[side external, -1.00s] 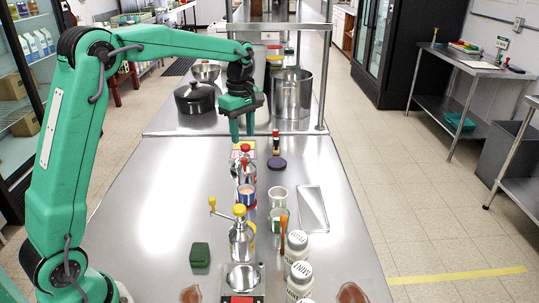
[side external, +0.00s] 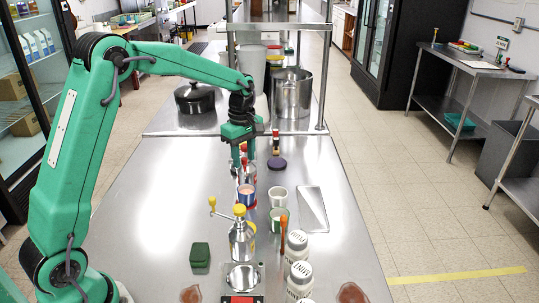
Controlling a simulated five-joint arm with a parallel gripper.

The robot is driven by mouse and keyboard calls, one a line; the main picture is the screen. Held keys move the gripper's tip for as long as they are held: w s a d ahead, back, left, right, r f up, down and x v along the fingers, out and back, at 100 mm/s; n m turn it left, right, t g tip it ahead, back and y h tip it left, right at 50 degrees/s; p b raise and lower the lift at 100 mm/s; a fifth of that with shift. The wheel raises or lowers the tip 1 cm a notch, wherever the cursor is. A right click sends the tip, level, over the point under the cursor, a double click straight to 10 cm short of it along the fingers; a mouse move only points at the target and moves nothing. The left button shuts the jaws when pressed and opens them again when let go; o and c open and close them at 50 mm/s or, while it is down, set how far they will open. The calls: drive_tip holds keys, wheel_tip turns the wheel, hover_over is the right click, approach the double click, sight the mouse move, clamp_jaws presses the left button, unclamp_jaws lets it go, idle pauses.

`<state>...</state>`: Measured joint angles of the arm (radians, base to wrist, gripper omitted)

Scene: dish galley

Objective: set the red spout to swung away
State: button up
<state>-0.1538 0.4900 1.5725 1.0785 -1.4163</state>
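The red-topped dispenser (side external: 243,161) stands in the middle of the steel table, behind a small cup with pinkish contents. Its red parts show only in small patches between and below my fingers, and which way its red spout points cannot be made out. My gripper (side external: 243,154) hangs fingers down at the top of this dispenser. Its two green fingers look apart, with red showing between them; whether they touch the red part cannot be told.
A yellow-topped dispenser (side external: 241,238) with its arm out to the left stands nearer. Cups, white shakers (side external: 298,277) and a metal tray (side external: 312,208) stand to the right. A dark pot (side external: 195,98) and a tall stockpot (side external: 292,92) stand behind.

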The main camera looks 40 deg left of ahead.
clamp_jaws()
drive_tip(key=shift+s+a, duration=0.1)
idle(0.3)
drive_tip(key=s+a+m, duration=0.1)
drive_tip(key=a+m, duration=0.6)
drive_tip(key=m, duration=0.6)
drive_tip(key=shift+s+a, duration=0.2)
drive_tip(key=shift+a, duration=0.1)
idle(0.4)
unclamp_jaws()
drive_tip(key=shift+r, duration=0.1)
